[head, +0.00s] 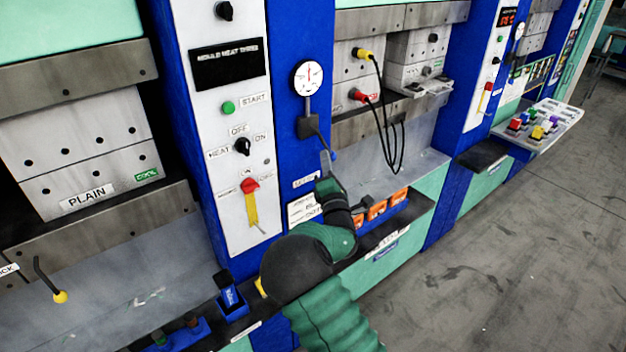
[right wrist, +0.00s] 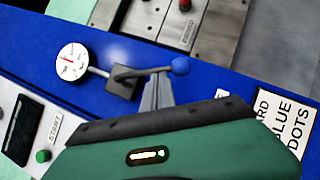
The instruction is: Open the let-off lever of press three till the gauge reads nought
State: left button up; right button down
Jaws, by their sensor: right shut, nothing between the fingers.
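A pipe links the block to the round white gauge (head: 307,77), also in the right wrist view (right wrist: 71,62). Its red needle points roughly up in the head view; the figures are too small to read. My right gripper (head: 326,160) is shut and empty, its fingertips (right wrist: 160,78) close beside the lever near the knob. Whether they touch it, I cannot tell. My left gripper is out of view.
The start button (head: 228,107), heat switch (head: 242,146) and red-and-yellow handle (head: 250,200) are on the white panel left of the lever. Black hoses (head: 383,120) hang to its right. Orange boxes (head: 377,210) stand on the ledge below. The floor at right is clear.

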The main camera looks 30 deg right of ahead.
jog(key=shift+w+d+r+n+t+y+b, duration=0.1)
jog(key=shift+d+r+n+t+y+b, duration=0.5)
jog(key=shift+n+b, duration=1.25)
jog(key=shift+w+d+r+n+t+y+b, duration=0.1)
jog(key=shift+d+r+n+t+y+b, duration=0.2)
jog(key=shift+d+n+t+y+b, duration=1.45)
jog(key=shift+d+r+n+g+h+b, duration=0.2)
jog(key=shift+r+n+b, duration=0.25)
jog(key=shift+n+b, duration=1.5)
jog(key=shift+r+m+b, duration=0.1)
jog(key=shift+m+b, duration=0.5)
jog(key=shift+m, duration=0.15)
